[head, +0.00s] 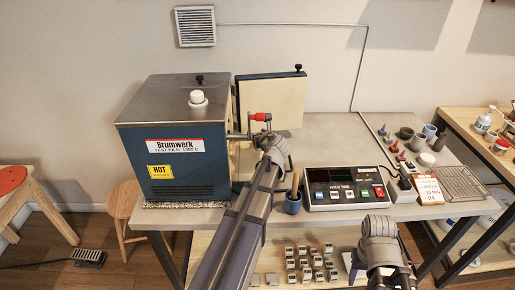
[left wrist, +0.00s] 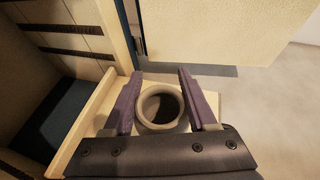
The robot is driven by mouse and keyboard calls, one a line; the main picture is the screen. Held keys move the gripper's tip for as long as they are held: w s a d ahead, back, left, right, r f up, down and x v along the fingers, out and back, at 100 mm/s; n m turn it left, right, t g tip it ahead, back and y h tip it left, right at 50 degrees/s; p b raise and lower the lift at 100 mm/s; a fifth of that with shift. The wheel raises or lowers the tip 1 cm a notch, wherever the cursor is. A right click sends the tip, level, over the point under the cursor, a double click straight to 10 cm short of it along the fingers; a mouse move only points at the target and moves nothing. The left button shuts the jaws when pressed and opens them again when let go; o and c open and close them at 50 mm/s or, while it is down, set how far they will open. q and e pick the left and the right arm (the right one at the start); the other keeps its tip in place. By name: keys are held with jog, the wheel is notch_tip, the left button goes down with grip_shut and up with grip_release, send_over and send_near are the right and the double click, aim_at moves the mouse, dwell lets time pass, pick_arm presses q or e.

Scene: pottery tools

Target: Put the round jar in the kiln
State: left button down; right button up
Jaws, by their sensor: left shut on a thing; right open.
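The round jar (left wrist: 161,127) shows in the left wrist view as a pale, thick-rimmed vessel with a dark round mouth, seen from above. My left gripper (left wrist: 159,76) has its purple fingers on both sides of it and is shut on it. The jar is beside the kiln's open chamber, over a pale ledge; I cannot tell whether it touches the ledge. In the head view the blue kiln (head: 175,155) stands at the table's left, and my left arm reaches its right side, where the jar is hidden. My right gripper (head: 378,258) is open at the lower right, away from the kiln.
The kiln door (head: 272,100) stands open behind my left gripper. A control box (head: 345,188) and a blue cup with tools (head: 293,203) sit near the table's front edge. Several small pots stand at the right. Bare table lies between door and control box.

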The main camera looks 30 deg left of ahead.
pick_arm(q)
jog(key=shift+f+b, duration=1.95)
jog(key=shift+r, duration=0.15)
jog(key=shift+c, duration=1)
grip_release()
